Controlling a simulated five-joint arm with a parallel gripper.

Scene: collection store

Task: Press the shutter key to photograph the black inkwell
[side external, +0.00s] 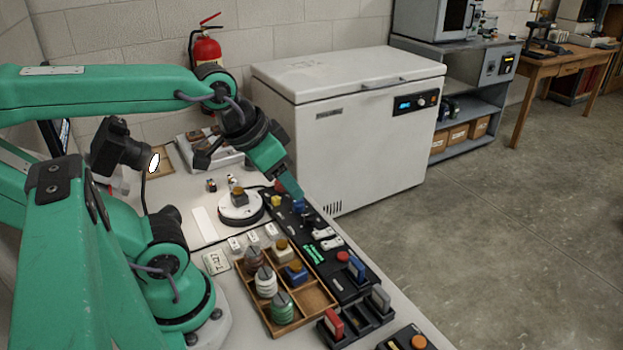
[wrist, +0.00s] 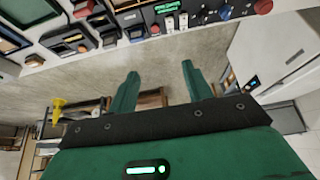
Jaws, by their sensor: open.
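A small squat item (side external: 239,196) with a brownish-yellow top sits on the round white turntable (side external: 240,214); I cannot tell surely that it is the black inkwell. A black camera (side external: 120,150) with a bright round front faces it from the left. The black control panel (side external: 347,292) has a yellow knob, a blue knob (side external: 301,206), white keys (side external: 326,237), a green display and a red button (side external: 342,256). I cannot read which is the shutter key. My gripper (side external: 297,194) is over the panel's far part, near the blue knob. In the wrist view its fingers (wrist: 158,72) are apart and empty.
A wooden compartment tray (side external: 318,299) holds several lidded pots and blocks beside the panel. White tags (side external: 253,237) lie behind it. Black holders with red and grey blocks stand at the near edge. A white chest freezer (side external: 350,125) stands close beyond the bench.

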